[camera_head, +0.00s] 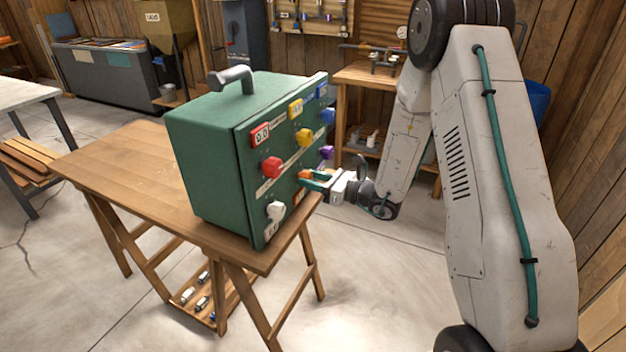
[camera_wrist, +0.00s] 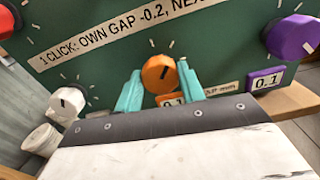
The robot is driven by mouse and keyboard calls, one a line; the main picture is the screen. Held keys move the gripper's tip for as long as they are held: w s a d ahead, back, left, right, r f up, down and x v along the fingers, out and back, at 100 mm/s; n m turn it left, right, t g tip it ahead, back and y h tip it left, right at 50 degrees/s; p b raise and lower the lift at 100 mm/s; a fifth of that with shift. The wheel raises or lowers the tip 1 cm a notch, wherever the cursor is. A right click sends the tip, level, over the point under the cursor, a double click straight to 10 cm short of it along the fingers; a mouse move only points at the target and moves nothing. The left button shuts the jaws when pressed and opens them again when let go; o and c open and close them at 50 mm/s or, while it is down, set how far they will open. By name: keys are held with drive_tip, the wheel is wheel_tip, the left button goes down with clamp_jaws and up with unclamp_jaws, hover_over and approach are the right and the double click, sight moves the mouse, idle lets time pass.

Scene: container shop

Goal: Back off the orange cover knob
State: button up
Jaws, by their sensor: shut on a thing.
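The orange knob (camera_wrist: 158,75) is on the front of a green box, in the middle of the wrist view, with a dark mark near its top. An orange label below it is partly hidden by my gripper. My gripper (camera_wrist: 160,88) has its two teal fingers on either side of the knob and is shut on it. In the head view the gripper (camera_head: 314,180) reaches the box front from the right, at the orange knob (camera_head: 304,175). The green box (camera_head: 205,150) stands upright on a wooden table, with a grey handle on top.
Nearby knobs on the same panel are red (camera_head: 272,167), yellow (camera_head: 304,137), blue (camera_head: 328,116), purple (camera_head: 326,153) and white (camera_head: 276,210). In the wrist view the purple knob (camera_wrist: 294,38) and white knob (camera_wrist: 66,104) flank the gripper. The wooden table (camera_head: 120,165) is clear left of the box.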

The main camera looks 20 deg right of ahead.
drive_tip(key=n, duration=0.4)
drive_tip(key=shift+n, duration=1.9)
drive_tip(key=o, duration=1)
drive_tip(key=v, duration=0.8)
drive_tip(key=shift+a, duration=0.1)
